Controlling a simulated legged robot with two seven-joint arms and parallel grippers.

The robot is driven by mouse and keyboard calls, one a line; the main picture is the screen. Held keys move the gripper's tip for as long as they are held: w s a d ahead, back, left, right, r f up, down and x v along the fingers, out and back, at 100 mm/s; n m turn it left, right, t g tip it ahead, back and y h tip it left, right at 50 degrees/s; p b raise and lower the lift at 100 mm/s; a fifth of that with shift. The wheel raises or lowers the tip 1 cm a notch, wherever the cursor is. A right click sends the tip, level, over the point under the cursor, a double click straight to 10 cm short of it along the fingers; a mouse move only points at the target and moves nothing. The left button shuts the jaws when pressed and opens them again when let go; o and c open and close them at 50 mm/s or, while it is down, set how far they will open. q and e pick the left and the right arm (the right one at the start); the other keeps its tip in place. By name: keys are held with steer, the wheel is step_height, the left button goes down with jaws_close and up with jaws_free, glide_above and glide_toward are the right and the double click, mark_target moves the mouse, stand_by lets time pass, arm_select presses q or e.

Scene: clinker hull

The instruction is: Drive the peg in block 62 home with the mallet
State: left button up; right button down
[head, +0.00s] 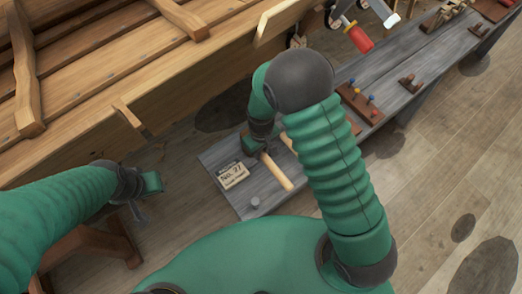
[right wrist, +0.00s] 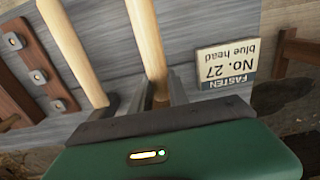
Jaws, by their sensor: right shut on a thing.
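My right gripper (head: 262,150) is low over the near end of the grey bench (head: 290,205). In the right wrist view the right gripper (right wrist: 150,95) is shut on a pale wooden handle (right wrist: 146,35), which also shows in the head view (head: 278,175). The head of this tool is hidden, so I cannot confirm it is the mallet. A second pale handle (right wrist: 72,45) lies beside it, apart from the fingers. My left gripper (head: 146,192) hangs left of the bench, its jaw gap unclear. No block numbered 62 can be read; reddish-brown blocks with coloured pegs (head: 360,103) stand farther along.
A card (head: 233,176) reads No. 27; the right wrist view shows "FASTEN No. 27 blue head" (right wrist: 226,68). The plank hull (head: 90,85) fills the upper left. A red-handled tool (head: 358,38) is at the top. Floor right of the bench is open.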

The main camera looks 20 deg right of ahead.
steer(key=shift+r, duration=0.3)
step_height(320, 180, up, 8)
steer(key=p, duration=0.8)
steer(key=shift+r, duration=0.15)
steer(key=c, duration=1.8)
jaws_free()
jaws_close()
